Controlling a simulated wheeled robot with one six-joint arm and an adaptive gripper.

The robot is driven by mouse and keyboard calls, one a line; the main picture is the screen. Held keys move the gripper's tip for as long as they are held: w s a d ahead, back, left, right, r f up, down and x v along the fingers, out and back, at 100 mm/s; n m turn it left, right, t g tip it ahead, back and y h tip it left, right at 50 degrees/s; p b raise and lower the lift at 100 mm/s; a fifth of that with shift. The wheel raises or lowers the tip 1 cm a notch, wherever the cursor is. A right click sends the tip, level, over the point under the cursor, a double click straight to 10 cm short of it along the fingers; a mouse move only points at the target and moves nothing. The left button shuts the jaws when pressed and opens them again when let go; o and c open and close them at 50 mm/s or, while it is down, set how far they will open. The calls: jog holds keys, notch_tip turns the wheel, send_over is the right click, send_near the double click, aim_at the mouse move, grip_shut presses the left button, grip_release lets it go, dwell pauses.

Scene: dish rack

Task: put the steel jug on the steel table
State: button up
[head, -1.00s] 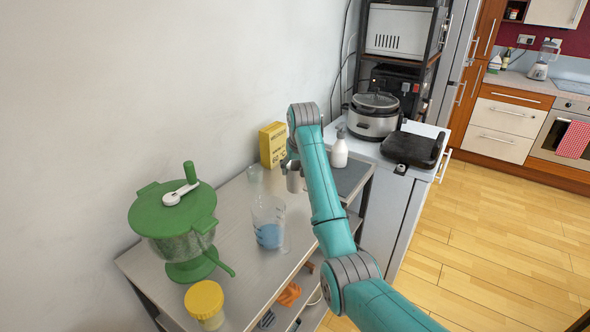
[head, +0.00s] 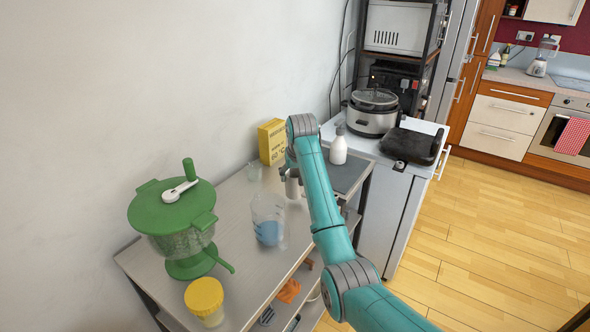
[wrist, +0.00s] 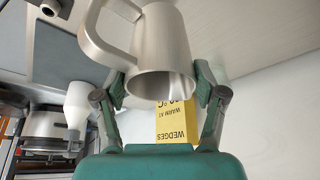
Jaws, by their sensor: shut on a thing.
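The steel jug (head: 292,188) is partly hidden behind my arm in the head view, over the far half of the steel table (head: 232,215). In the wrist view, the jug (wrist: 160,42) shows its open mouth toward the camera and its handle at the left. My gripper (wrist: 160,82) is shut on the jug, with one finger on each side near the rim. In the head view my gripper (head: 290,172) is mostly covered by my wrist. I cannot tell whether the jug's base touches the table.
A clear measuring jug (head: 268,222) stands just left of the steel jug. A small glass (head: 254,171), a yellow box (head: 272,142) and a white pump bottle (head: 338,150) are behind. A green salad spinner (head: 175,212) and a yellow-lidded tub (head: 205,300) stand nearer.

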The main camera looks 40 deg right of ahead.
jog(key=shift+f, duration=0.5)
jog(key=shift+f, duration=0.15)
jog(key=shift+f, duration=0.6)
jog(key=shift+f, duration=0.25)
dwell(0.3)
jog(key=o, duration=1.4)
jog(key=shift+c, duration=0.2)
jog(key=v, duration=1.2)
